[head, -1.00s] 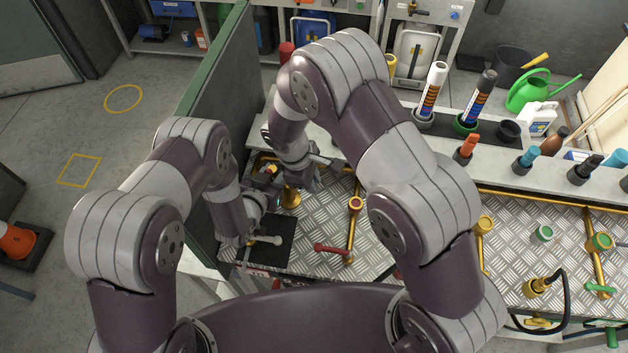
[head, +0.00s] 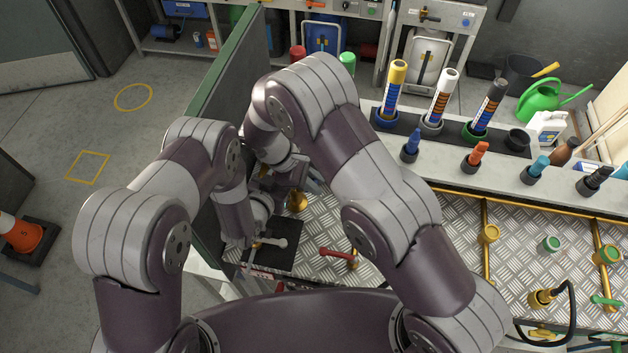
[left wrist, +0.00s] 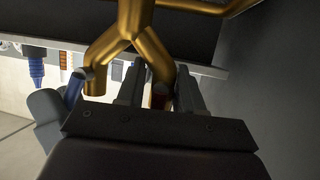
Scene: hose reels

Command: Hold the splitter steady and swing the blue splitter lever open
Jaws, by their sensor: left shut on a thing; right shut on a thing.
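The brass Y-shaped splitter (left wrist: 132,32) fills the upper middle of the left wrist view. My left gripper (left wrist: 158,92) is shut on one of its branches, with a finger on each side. The blue lever (left wrist: 75,88) shows beside the other branch. A grey part of my right gripper (left wrist: 46,106) is against it, and the contact is partly hidden. In the head view, my right gripper (head: 287,178) is at the far left of the bench near a brass fitting (head: 297,200). My left gripper's jaws and the blue lever are hidden there by my arms.
A green-edged partition (head: 218,85) stands close on the left. A pale lever (head: 272,242) over a black mat and a red lever (head: 335,252) are in front.

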